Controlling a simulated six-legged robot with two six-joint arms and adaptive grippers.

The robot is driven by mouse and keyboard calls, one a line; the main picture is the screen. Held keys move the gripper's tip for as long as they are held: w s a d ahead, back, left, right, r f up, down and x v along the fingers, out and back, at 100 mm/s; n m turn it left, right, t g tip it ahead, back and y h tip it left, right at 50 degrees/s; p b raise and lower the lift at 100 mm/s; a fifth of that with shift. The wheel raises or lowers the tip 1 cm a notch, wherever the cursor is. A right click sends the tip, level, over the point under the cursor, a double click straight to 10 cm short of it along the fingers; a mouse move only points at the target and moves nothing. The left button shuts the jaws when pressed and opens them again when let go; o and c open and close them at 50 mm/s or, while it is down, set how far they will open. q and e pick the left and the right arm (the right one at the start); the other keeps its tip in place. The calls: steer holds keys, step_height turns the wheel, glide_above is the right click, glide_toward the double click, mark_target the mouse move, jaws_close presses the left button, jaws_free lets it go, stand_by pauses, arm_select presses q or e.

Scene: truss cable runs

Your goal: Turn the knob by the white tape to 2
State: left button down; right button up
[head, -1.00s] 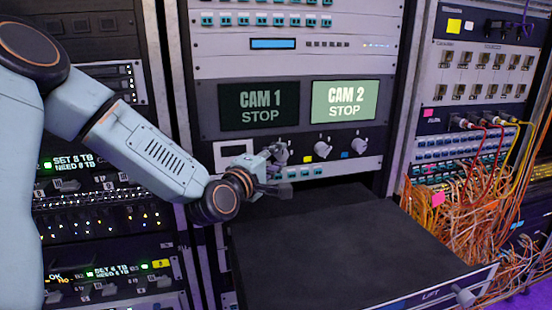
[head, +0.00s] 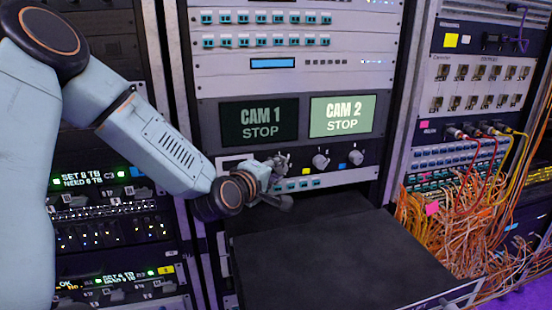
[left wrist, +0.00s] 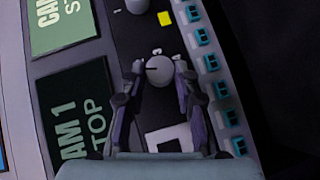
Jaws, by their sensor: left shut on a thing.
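The knob by the white tape (left wrist: 159,70) is a round grey knob on a dark panel strip, seen in the left wrist view. In the head view my left gripper (head: 279,168) is at the left end of the knob row and covers most of the knob. A printed 3 shows near the knob; I cannot read its pointer setting. My right gripper is not in view.
Two other knobs, one by yellow tape (head: 305,170) and one by blue tape (head: 342,166), stand to the right. The CAM 1 screen (head: 259,122) and CAM 2 screen (head: 342,116) above both read STOP. A dark pulled-out drawer (head: 340,260) lies below. Orange cables (head: 455,225) hang at right.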

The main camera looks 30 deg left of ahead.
arm_select(q)
steer(key=shift+w+d+r+m+g+y+p, duration=0.2)
steer(key=shift+m+g+p, duration=0.45)
steer(key=shift+p, duration=1.05)
steer(key=shift+s+a+r+m+g+y+p, duration=0.15)
steer(key=shift+m+g+y+p, duration=0.3)
steer(key=shift+g+p, duration=0.85)
steer(key=shift+w+d+r+m+g+y+p, duration=0.15)
steer(key=shift+m+g+p, duration=0.35)
steer(key=shift+p, duration=1.6)
steer(key=c, duration=1)
jaws_free()
steer(key=shift+w+f, duration=0.1)
steer(key=shift+v, duration=6)
